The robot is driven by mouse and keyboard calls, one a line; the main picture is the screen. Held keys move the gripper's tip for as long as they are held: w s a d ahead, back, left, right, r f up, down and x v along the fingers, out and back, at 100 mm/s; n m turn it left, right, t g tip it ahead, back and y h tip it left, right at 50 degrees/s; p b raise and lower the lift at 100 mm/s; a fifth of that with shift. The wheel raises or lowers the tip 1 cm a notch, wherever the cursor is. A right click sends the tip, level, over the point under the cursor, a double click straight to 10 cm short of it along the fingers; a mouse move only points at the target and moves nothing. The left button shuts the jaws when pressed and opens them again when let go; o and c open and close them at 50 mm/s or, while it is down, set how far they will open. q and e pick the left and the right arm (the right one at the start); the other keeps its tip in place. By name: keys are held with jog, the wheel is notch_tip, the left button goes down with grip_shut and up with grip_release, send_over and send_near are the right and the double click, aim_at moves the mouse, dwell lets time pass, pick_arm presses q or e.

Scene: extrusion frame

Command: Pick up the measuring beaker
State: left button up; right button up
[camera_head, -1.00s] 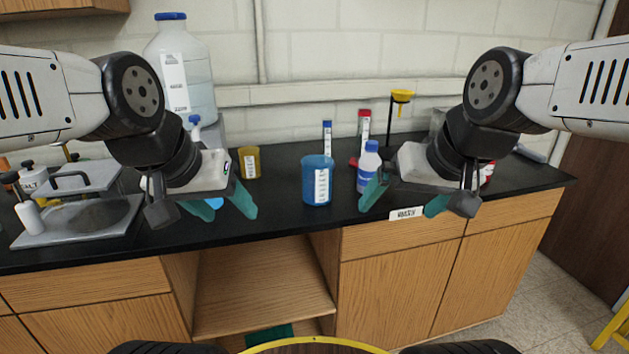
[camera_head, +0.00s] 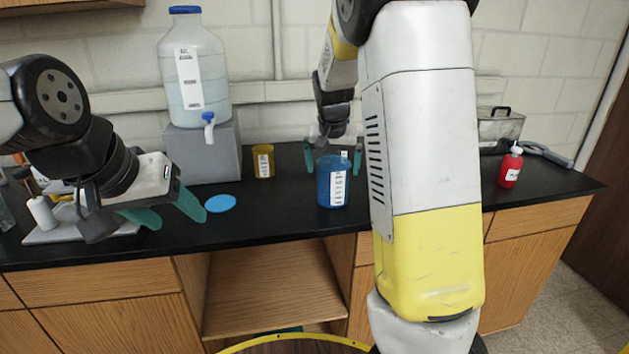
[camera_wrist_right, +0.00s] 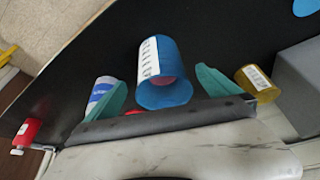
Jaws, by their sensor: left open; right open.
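A blue measuring beaker (camera_head: 325,186) with a white scale label stands upright on the black counter. A smaller yellow beaker (camera_head: 263,161) with a similar label stands behind it to the left. My right gripper (camera_head: 333,158) is open and empty, pointing down near the blue beaker's rim. In the right wrist view, the blue beaker (camera_wrist_right: 172,88) appears between the two spread green fingers, with a gap on each side; the yellow beaker (camera_wrist_right: 255,80) is outside the right-hand finger. My left gripper (camera_head: 170,212) is open and empty over the counter's left part.
A large water jug (camera_head: 195,75) stands on a grey block (camera_head: 213,152). A blue disc (camera_head: 221,203) lies left of the beakers. A white-and-blue bottle (camera_wrist_right: 100,92) is close to the right gripper's finger. A red bottle (camera_head: 509,170) stands at right. My right arm hides counter behind it.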

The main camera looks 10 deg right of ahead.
aim_at(333, 180)
jog(key=x, duration=0.7)
jog(key=shift+w+d+f, duration=0.1)
jog(key=shift+w+f, duration=0.05)
jog(key=shift+w, duration=0.25)
jog(key=c, duration=1.6)
jog(key=shift+o, duration=0.2)
jog(key=shift+r, duration=0.25)
jog(key=shift+r, duration=1.55)
jog(key=s+a, duration=0.2)
jog(key=s, duration=0.5)
jog(key=s+a+r, duration=0.1)
jog(key=s, duration=0.7)
jog(key=shift+s+a+r, duration=0.2)
jog(key=shift+a+r, duration=0.05)
jog(key=shift+a, duration=0.15)
